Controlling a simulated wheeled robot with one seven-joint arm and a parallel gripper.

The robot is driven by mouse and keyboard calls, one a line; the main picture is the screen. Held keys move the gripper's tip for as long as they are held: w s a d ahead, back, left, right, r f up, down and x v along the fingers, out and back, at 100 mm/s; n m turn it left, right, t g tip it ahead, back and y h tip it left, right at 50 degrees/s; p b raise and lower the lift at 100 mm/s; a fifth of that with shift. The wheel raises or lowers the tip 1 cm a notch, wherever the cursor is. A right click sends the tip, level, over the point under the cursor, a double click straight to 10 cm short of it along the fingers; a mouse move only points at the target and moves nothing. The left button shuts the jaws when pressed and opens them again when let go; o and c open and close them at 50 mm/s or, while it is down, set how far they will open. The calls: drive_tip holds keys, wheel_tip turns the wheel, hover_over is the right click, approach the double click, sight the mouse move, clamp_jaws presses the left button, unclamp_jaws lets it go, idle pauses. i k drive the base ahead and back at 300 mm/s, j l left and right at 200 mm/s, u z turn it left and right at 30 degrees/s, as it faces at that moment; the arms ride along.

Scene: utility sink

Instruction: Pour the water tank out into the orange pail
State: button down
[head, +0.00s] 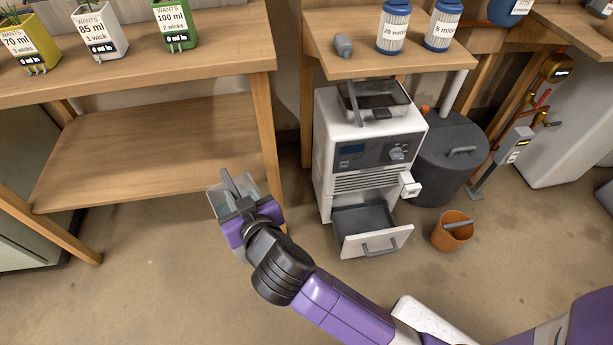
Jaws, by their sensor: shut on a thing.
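My gripper (242,208) is shut on the water tank (217,200), a clear grey-blue container with a dark bar across it. It holds the tank in front of the wooden bench's right leg, left of the white machine. The gripper and wrist hide much of the tank, so its water level and exact tilt cannot be told. The orange pail (441,238) stands upright on the floor at the right, well apart from the tank. A grey bar lies across its top; its inside is mostly hidden.
The white machine (325,150) stands between tank and pail, its lower drawer (385,243) pulled out. A dark grey lidded bin (440,180) stands behind the pail. Wooden benches (150,150) are at the left and above. The floor before the drawer is clear.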

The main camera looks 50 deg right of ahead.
sight(451, 233)
drive_tip(key=k, duration=1.05)
drive_tip(key=k+z, duration=0.2)
drive_tip(key=z, duration=0.3)
drive_tip(key=k+l+z, duration=0.1)
drive_tip(key=z, duration=0.4)
drive_tip(key=k+z, duration=0.1)
drive_tip(key=z, duration=0.25)
